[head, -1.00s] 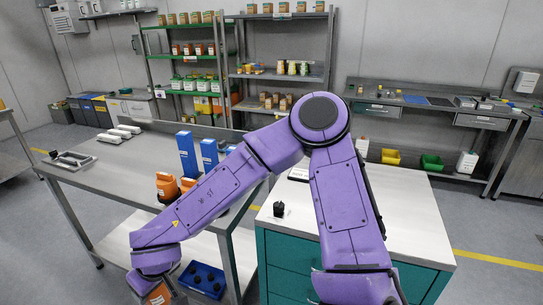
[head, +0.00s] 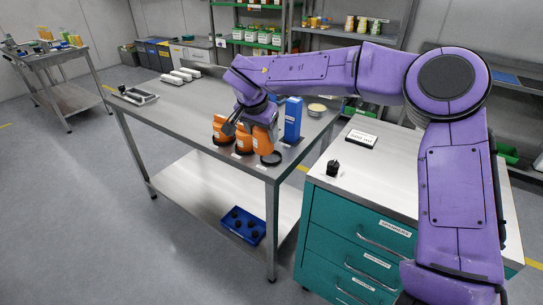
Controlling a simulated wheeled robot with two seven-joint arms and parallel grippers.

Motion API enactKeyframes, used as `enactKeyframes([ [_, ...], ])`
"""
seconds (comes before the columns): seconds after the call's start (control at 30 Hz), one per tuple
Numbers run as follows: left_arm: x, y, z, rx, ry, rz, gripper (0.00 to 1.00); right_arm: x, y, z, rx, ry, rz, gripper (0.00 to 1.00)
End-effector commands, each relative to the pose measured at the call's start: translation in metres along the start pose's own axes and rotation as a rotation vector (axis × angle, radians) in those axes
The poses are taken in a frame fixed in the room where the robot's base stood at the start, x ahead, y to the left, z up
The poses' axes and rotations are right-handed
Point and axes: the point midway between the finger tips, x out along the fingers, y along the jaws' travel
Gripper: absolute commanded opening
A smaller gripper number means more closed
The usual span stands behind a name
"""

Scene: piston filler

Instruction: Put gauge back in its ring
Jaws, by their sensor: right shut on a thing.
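Three orange gauges are at the right end of the grey steel table. The left gauge (head: 220,130) and the middle gauge (head: 243,142) stand upright. My right gripper (head: 257,118) reaches down over this group, shut on the rightmost gauge (head: 263,141). This gauge is slightly tilted. A black ring (head: 271,159) lies on the table at its foot, near the front edge. The held gauge hides part of the ring, and I cannot tell whether it is inside it or just above. My left gripper is out of view.
A blue box (head: 293,119) and a small bowl (head: 317,108) stand behind the gauges. A teal drawer cabinet (head: 345,230) carries a black knob (head: 333,168) and a label plate (head: 361,138). A blue tray (head: 243,225) sits on the lower shelf.

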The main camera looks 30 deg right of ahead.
Motion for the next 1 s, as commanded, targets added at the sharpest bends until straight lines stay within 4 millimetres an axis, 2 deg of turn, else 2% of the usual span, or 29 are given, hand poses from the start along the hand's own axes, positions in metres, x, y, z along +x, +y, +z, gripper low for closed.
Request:
enactKeyframes([
  [0.27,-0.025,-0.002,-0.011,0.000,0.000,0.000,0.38,0.063,-0.020,-0.057,-0.001,0.001,0.006,0.30],
  [0.4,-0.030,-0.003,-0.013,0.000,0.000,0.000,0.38,0.105,-0.025,-0.064,-0.003,-0.001,0.005,0.30],
  [0.5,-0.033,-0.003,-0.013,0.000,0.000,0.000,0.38,0.122,-0.028,-0.068,-0.005,0.000,0.002,0.30],
  [0.67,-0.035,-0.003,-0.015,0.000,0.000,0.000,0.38,0.139,-0.030,-0.072,-0.005,0.000,0.002,0.30],
  [0.83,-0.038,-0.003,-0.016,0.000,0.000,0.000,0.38,0.164,-0.028,-0.060,-0.007,0.001,0.002,0.30],
  [1.0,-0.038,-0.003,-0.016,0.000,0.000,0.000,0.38,0.166,-0.028,-0.059,-0.005,0.001,-0.001,0.30],
])
